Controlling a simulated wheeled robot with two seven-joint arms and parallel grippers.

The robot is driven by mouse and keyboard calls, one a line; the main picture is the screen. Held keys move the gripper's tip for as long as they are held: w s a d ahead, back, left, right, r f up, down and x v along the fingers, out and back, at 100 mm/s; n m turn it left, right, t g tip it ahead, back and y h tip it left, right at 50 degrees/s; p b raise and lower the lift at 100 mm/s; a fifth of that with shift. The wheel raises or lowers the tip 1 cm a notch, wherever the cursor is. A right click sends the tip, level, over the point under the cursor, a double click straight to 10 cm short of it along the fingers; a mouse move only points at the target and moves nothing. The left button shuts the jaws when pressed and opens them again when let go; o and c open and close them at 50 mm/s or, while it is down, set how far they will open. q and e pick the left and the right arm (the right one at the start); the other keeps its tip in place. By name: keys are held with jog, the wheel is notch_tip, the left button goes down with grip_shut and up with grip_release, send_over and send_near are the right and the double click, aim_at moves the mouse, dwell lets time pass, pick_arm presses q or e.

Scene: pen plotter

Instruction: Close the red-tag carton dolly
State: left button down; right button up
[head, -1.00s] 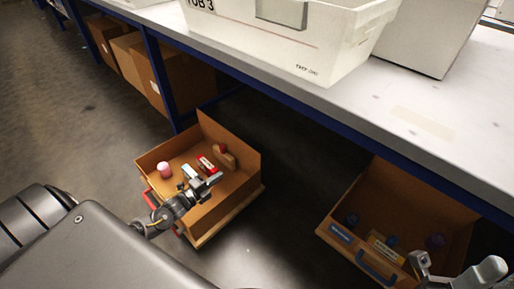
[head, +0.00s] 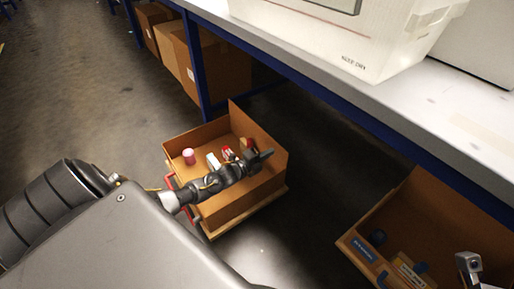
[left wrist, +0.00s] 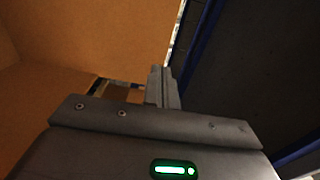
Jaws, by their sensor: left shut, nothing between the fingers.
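The open carton on a dolly with a red handle (head: 194,217) stands on the floor, partly under the table. Its flap (head: 258,140) stands up at the back. My left gripper (head: 267,154) is shut and empty, reaching over the carton with its tips near the far right wall. My forearm hides part of the carton's near side and handle. In the left wrist view the shut fingers (left wrist: 160,85) show beside brown cardboard; contact cannot be told. A grey piece of my right arm or gripper shows at the bottom right of the head view; its fingers cannot be made out.
A pink-topped jar (head: 189,157), a white box (head: 213,161) and red items lie in the carton. A second open carton with a blue tag (head: 364,249) stands at right. The table (head: 300,62) with a white tub (head: 340,40) overhangs. Floor between the cartons is clear.

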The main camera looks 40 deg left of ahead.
aim_at(280, 147)
pick_arm(q)
jog(key=shift+b+x, duration=0.4)
jog(key=shift+x, duration=1.05)
jog(key=shift+w, duration=0.15)
